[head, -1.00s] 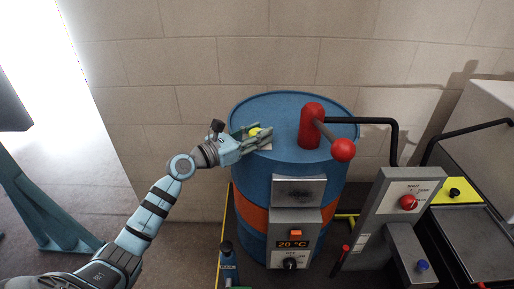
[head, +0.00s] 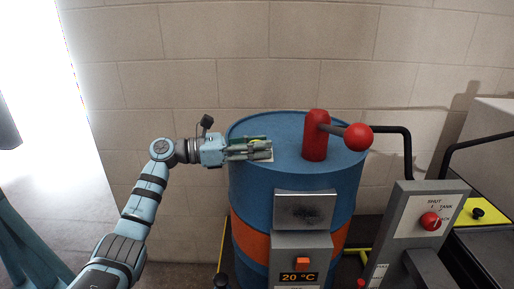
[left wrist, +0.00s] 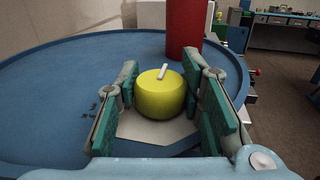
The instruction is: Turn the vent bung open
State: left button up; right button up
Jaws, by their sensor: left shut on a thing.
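The vent bung (left wrist: 160,94) is a yellow round knob with a white mark on top, on a pale plate (left wrist: 150,128) on the blue drum's top. My left gripper (head: 262,149) comes in level from the left over the drum's left part. In the left wrist view its green-padded fingers (left wrist: 165,100) stand on both sides of the bung, shut on it. In the head view the fingers mostly hide the bung, and only a sliver of yellow shows. My right gripper is not in view.
A red pump post (head: 316,135) with a red ball handle (head: 358,137) stands on the drum (head: 262,205), right of the gripper. A grey box with a 20 °C display (head: 296,278) is on the drum's front. A lever panel (head: 420,220) stands right. A block wall is behind.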

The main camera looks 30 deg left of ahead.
pick_arm(q)
jog(key=shift+f, duration=0.15)
jog(key=o, duration=1.2)
jog(key=v, duration=1.2)
